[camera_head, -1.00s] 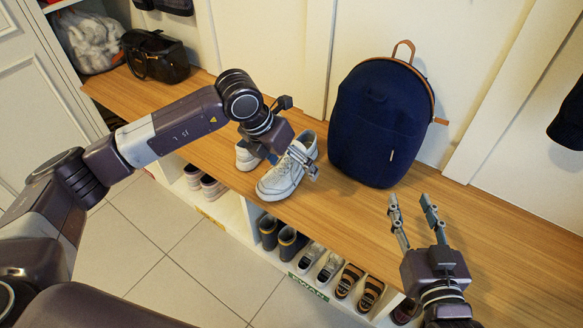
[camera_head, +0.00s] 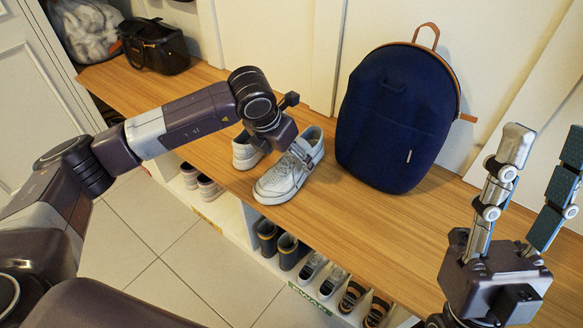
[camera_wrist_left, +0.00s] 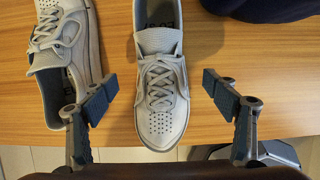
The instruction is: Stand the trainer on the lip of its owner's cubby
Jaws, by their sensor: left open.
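A white-grey lace-up trainer (camera_head: 285,180) stands on the wooden bench top (camera_head: 380,235), toe toward the front edge. A second white-grey shoe (camera_head: 246,152) stands close to its left. My left gripper (camera_head: 297,152) is above the first trainer. In the left wrist view it is open (camera_wrist_left: 162,88), with one finger on each side of the trainer (camera_wrist_left: 160,100) and gaps between. The second shoe (camera_wrist_left: 65,60) shows there at the left. My right gripper (camera_head: 542,165) is open and empty at the right. Cubbies (camera_head: 240,222) with labels lie under the bench; the lettering is hard to read.
A navy backpack (camera_head: 398,120) stands on the bench to the right of the trainer. A black bag (camera_head: 153,46) sits at the far left end. Boots (camera_head: 280,245), sneakers (camera_head: 320,275) and sandals (camera_head: 362,302) fill cubbies below.

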